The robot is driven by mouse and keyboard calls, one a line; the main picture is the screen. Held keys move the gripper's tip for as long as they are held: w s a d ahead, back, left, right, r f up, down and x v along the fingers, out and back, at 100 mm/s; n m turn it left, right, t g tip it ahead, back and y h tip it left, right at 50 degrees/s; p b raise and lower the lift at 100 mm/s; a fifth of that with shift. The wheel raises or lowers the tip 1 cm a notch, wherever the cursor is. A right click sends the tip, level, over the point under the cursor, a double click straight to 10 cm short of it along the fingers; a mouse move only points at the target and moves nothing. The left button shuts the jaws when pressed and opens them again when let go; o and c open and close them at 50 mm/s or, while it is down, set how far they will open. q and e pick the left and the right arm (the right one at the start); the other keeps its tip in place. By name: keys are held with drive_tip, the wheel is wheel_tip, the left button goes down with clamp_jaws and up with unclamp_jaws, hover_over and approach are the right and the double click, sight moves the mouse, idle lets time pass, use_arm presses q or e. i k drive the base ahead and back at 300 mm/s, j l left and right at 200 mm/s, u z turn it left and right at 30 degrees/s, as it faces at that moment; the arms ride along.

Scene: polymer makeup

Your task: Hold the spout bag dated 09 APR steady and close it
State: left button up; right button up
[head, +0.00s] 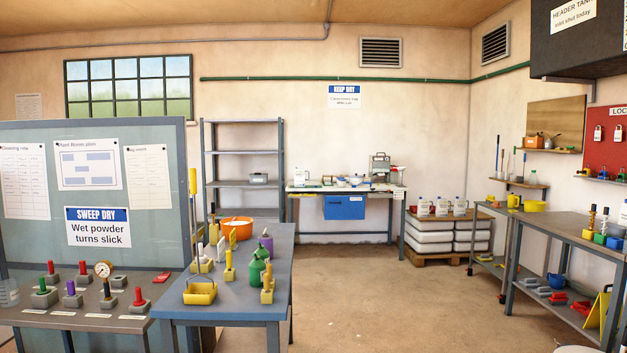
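I cannot make out a spout bag dated 09 APR anywhere in the head view, and no 09 APR date can be read. Small white items lie on the far workbench (346,189) against the back wall, too small to identify. Neither of my grippers and neither arm is in the picture.
A blue-topped table (226,284) stands close at left, holding a yellow tray (200,292), a green bottle (258,268) and an orange bowl (236,227). Stacked white blocks (431,238) sit on a pallet. A grey bench (565,229) lines the right. The floor (385,300) between is clear.

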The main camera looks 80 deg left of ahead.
sight(299, 174)
drive_tip(key=u, duration=2.7)
drive_tip(key=i+l+z, duration=0.35)
drive_tip(key=i+z, duration=0.35)
drive_tip(key=i+l+z, duration=0.1)
drive_tip(key=i+z, duration=0.25)
drive_tip(key=i+l, duration=0.1)
drive_tip(key=i, duration=1.15)
drive_tip(key=i+u, duration=0.3)
drive_tip(key=i, duration=0.2)
drive_tip(key=i+l+u, duration=0.15)
drive_tip(key=i+u, duration=0.15)
drive_tip(key=i, duration=0.15)
drive_tip(key=i+u, duration=0.45)
drive_tip(key=i, duration=0.65)
